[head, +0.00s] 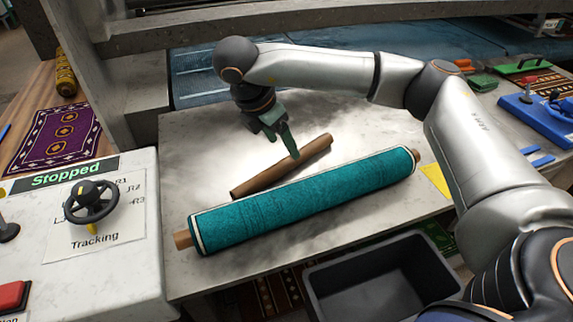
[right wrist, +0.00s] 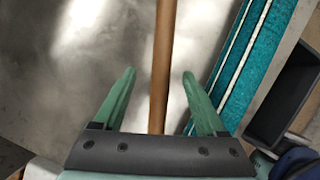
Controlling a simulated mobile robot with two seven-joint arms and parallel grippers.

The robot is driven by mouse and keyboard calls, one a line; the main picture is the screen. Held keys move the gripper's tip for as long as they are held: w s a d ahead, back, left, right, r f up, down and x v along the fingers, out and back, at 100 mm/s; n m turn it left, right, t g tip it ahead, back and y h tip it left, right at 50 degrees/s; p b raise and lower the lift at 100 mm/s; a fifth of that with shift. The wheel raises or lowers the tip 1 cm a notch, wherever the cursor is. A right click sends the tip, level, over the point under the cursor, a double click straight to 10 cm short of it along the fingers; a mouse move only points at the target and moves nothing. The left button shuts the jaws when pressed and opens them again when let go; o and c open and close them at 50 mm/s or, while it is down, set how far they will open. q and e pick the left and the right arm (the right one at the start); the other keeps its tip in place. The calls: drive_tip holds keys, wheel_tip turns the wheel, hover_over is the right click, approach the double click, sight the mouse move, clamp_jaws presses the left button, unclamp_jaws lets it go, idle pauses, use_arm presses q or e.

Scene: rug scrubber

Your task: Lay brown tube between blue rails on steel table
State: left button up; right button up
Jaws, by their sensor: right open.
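The brown tube (head: 262,178) lies on the steel table (head: 205,145), slanting up to the right behind a rolled teal rug. My right gripper (head: 282,147) is above the tube, its green fingers pointing down. In the right wrist view the gripper (right wrist: 159,73) is open, and the tube (right wrist: 162,50) runs lengthwise between its two fingers in the picture, with a gap on each side. I cannot tell how high the fingertips are above the table. Two short blue rails (head: 537,154) lie side by side at the table's right end. My left gripper is not in view.
The teal rug roll (head: 300,200) on its wooden core lies along the table's front. A yellow sheet (head: 437,180) is at its right end. A dark bin (head: 380,277) stands below the front edge. A control panel (head: 90,240) is at left, a blue device (head: 540,115) at right.

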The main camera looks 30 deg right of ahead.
sight(286, 165)
drive_tip(key=shift+s+x, duration=0.2)
drive_tip(key=shift+x, duration=2.75)
drive_tip(key=shift+d, duration=0.1)
clamp_jaws()
